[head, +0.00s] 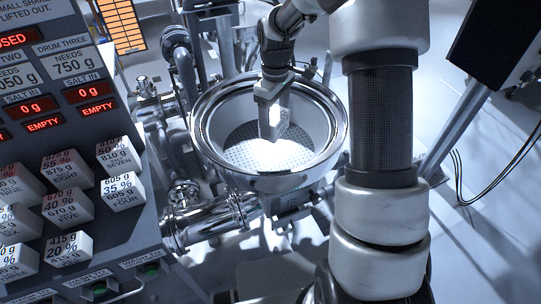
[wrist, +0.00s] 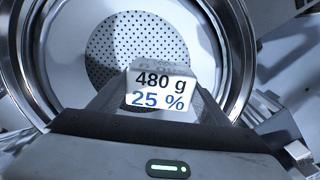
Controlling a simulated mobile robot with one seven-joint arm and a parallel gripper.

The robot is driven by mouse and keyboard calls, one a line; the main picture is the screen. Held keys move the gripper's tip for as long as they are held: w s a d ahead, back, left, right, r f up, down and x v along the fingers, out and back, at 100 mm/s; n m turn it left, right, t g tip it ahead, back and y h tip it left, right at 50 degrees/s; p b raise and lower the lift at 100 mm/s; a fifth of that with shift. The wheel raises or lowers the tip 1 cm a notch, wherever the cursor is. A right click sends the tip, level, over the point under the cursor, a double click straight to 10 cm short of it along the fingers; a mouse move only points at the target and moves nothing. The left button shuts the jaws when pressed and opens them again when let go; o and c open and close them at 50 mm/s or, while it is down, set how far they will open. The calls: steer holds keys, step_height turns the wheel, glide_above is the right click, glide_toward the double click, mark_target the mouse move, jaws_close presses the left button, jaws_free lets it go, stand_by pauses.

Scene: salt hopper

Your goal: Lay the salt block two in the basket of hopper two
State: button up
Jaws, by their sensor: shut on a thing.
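My gripper (head: 271,128) is shut on a white salt block (wrist: 160,90). In the wrist view its face reads "480 g" and "25 %"; I cannot read a block number on it. In the head view the block (head: 283,115) is partly hidden by the fingers. Gripper and block are above the open round hopper, inside its rim outline. The hopper has a shiny metal rim (head: 203,137) and a perforated basket floor (head: 240,143), also in the wrist view (wrist: 110,48). The block looks apart from the floor. I see no number on this hopper.
A sloping dark console (head: 120,226) at the left holds several labelled salt blocks (head: 66,205). Its displays (head: 97,106) read "0 g" and "EMPTY". Metal pipes (head: 203,222) surround the hopper. A dark screen (head: 500,45) stands at the upper right.

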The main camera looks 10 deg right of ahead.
steer(key=w+f+n+b, duration=0.6)
steer(key=w+n+b, duration=0.1)
steer(key=w+n, duration=0.15)
steer(key=n+b, duration=0.2)
glide_above(269, 148)
step_height(269, 148, down, 10)
steer(key=shift+f, duration=0.1)
steer(key=shift+f, duration=0.1)
steer(key=o, duration=1.5)
steer(key=shift+c, duration=0.2)
